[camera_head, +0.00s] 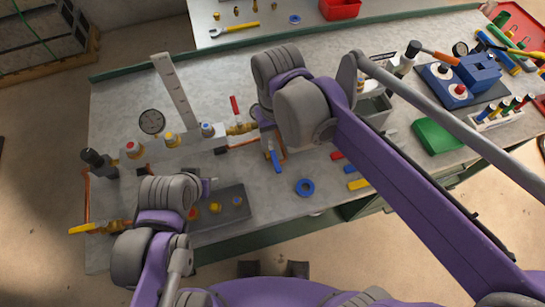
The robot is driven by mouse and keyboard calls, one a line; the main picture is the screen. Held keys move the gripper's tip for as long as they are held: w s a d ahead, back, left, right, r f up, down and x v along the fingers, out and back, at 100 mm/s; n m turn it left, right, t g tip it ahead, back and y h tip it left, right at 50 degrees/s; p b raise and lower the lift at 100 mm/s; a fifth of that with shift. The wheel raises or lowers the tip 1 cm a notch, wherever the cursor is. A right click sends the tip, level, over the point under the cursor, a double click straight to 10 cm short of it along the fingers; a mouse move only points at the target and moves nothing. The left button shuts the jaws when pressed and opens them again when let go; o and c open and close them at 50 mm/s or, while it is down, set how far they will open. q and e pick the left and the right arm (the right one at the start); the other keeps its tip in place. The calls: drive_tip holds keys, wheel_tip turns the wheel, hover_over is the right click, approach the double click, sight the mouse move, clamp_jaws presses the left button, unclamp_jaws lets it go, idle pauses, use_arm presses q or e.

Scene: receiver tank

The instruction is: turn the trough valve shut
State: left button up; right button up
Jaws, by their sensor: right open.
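A valve with a blue lever (275,160) sits on the copper pipework right of the manifold, its lever pointing toward the front edge. I cannot tell for sure that it is the trough valve. A second valve with a yellow lever (82,229) is at the far left, on a copper pipe. My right gripper (267,126) is open, above and just behind the blue lever; its wrist hides most of it, and I see no contact. My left gripper (209,187) is low at the front, near the dark tray; its jaws are too small to read.
The manifold (180,152) carries red, yellow and blue knobs. A grey trough-like bin (377,108) is partly behind my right arm.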

sight(276, 161)
wheel_tip(276, 161, down, 8)
drive_tip(key=shift+f, duration=0.15)
idle(0.3)
clamp_jaws()
idle(1.3)
